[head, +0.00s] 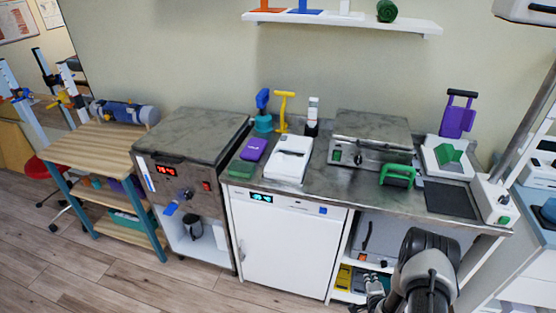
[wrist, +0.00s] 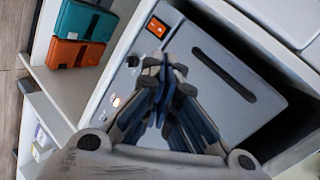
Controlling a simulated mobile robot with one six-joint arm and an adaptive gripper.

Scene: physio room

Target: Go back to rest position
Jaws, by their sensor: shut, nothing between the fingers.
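My gripper (wrist: 165,75) is shut and empty in the wrist view, with its fingertips together. In the head view my gripper (head: 372,292) is small and low, in front of the open shelves under the right part of the counter. My dark and grey arm hides part of those shelves.
A white cabinet (head: 285,245) stands left of the shelves. A teal box and an orange box (wrist: 75,54) lie on a shelf left of the appliance. Wood floor (head: 100,275) is clear at front left.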

